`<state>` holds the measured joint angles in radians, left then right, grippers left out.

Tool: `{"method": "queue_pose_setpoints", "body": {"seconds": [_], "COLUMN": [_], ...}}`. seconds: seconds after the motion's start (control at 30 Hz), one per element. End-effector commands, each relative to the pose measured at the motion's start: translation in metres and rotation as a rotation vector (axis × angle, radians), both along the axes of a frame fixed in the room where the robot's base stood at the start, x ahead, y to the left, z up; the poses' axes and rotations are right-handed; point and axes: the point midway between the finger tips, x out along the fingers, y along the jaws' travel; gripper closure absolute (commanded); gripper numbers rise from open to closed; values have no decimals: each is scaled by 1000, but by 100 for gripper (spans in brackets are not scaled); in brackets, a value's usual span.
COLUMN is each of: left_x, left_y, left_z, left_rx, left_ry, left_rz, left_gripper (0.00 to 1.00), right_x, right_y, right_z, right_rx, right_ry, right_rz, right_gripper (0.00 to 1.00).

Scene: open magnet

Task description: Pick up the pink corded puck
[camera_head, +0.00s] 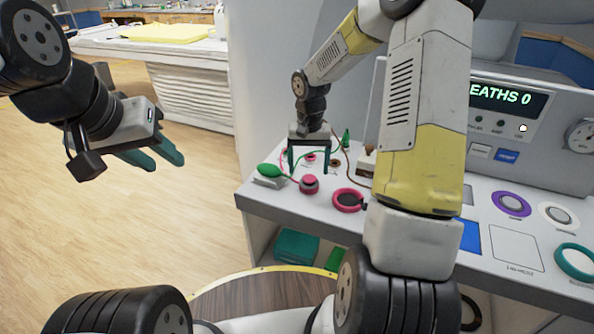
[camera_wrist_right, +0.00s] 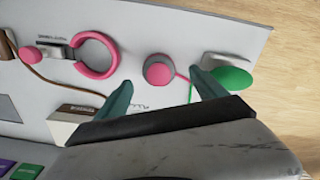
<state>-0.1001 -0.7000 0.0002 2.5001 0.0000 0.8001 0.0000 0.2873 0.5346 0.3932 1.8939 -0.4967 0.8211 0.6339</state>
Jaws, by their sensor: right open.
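In the right wrist view the puck appears just beyond the gap between the fingertips (camera_wrist_right: 162,90), with no visible contact. My left gripper (camera_head: 166,163) is open and empty, over the floor away from the counter.
A green bulb (camera_head: 270,170) with a green cord lies left of the puck. A pink ring (camera_head: 348,209) lies to its right. Purple (camera_head: 498,203), white and teal rings lie further right. A console (camera_head: 540,150) stands behind. A brown cord crosses the counter.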

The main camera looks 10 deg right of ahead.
Motion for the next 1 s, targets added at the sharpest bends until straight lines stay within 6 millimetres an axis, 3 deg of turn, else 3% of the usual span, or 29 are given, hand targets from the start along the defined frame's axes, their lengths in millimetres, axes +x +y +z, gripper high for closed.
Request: {"method": "queue_pose_setpoints", "body": {"seconds": [0.23, 0.53, 0.9, 1.0], "left_x": [0, 0, 0, 0], "left_y": [0, 0, 0, 0], "left_z": [0, 0, 0, 0], "left_rx": [0, 0, 0, 0], "left_ry": [0, 0, 0, 0], "left_rz": [0, 0, 0, 0], "left_gripper": [64, 64, 64, 64], "right_x": [3, 4, 4, 4], "right_y": [-3, -3, -3, -3], "right_z": [-36, -41, -41, -40], "right_rx": [0, 0, 0, 0], "right_ry": [2, -1, -1, -1], "right_rz": [2, 1, 1, 1], "right_gripper": [19, 19, 90, 93]}}
